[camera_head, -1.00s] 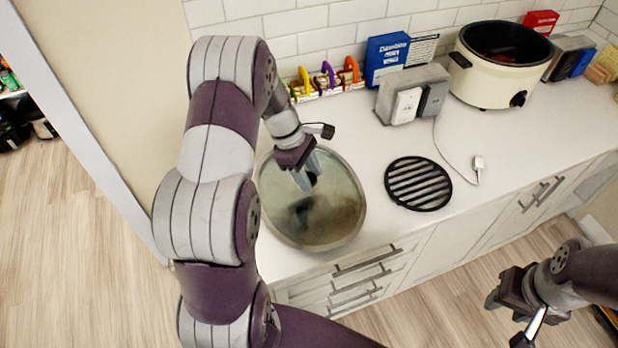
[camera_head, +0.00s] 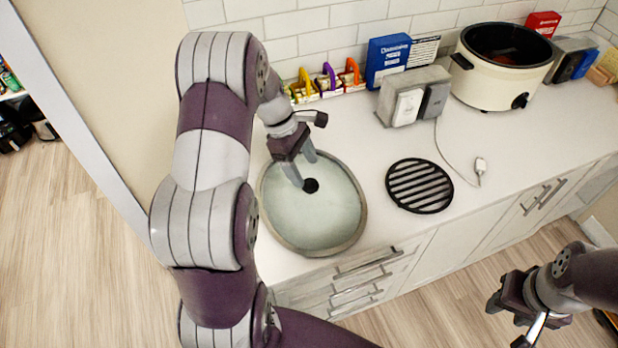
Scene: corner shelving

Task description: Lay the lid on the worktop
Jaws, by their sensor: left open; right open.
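The lid (camera_head: 318,215) is a large oval of pale, see-through glass with a grey rim and a small black knob (camera_head: 311,185). It lies flat on the left part of the white worktop (camera_head: 460,135), close to the front edge. My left gripper (camera_head: 304,180) is open, with its fingertips just above and beside the knob; whether they touch it I cannot tell. My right gripper (camera_head: 505,322) is open and empty, over the floor in front of the cabinets at the lower right.
A cream slow cooker (camera_head: 490,85) stands uncovered at the back right. A black round trivet (camera_head: 419,186) lies right of the lid. A grey toaster-like box (camera_head: 412,95), a blue box (camera_head: 386,58) and several small colourful items (camera_head: 325,82) line the wall. A white cord with plug (camera_head: 480,166) crosses the worktop.

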